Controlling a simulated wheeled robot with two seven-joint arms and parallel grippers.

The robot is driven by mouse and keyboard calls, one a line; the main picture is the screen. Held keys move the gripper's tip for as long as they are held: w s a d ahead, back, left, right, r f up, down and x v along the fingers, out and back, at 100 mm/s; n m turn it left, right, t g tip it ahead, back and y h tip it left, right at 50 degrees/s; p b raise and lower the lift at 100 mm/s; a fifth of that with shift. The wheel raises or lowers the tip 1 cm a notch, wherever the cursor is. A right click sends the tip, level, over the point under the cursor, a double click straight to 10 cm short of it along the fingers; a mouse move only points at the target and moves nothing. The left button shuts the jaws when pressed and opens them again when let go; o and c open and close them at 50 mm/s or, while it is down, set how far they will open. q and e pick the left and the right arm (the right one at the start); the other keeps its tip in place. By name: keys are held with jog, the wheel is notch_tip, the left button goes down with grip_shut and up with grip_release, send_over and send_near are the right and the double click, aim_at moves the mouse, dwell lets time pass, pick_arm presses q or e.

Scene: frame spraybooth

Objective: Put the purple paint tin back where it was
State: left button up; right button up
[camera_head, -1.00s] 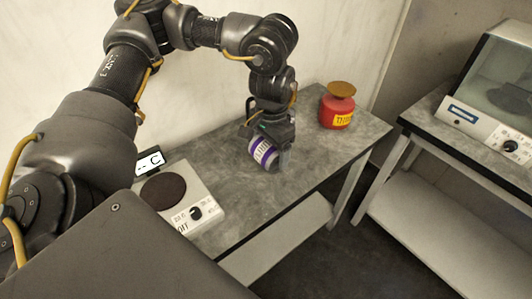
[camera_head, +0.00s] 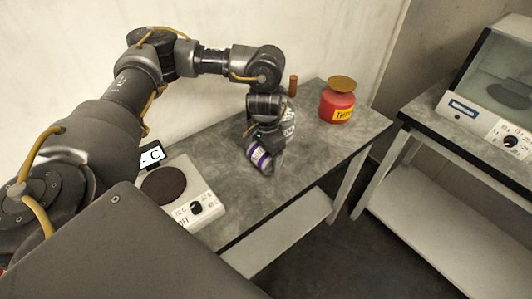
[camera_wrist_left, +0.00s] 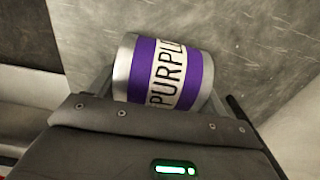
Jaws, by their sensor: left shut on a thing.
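The purple paint tin (camera_head: 260,157) is silver with a purple band and a white label. It is tilted in my left gripper (camera_head: 268,160), over the grey table. In the left wrist view the tin (camera_wrist_left: 168,72) lies across between the fingers, and its label reads "PURPL". My left gripper is shut on it. Whether the tin touches the table top, I cannot tell. My right gripper is not in view.
A hot plate (camera_head: 196,210) with a dark round disc stands on the grey table (camera_head: 215,145) at left. A red jar (camera_head: 337,105) with a brown lid stands at the far end, near a small brown cylinder (camera_head: 293,85). A white-grey object (camera_head: 288,122) shows partly behind my gripper. A second table (camera_head: 430,120) carries a hooded machine (camera_head: 500,80).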

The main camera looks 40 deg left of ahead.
pick_arm(q)
jog(key=shift+f, duration=0.1)
jog(key=o, duration=1.3)
jog(key=shift+c, duration=0.2)
jog(key=shift+o, duration=0.5)
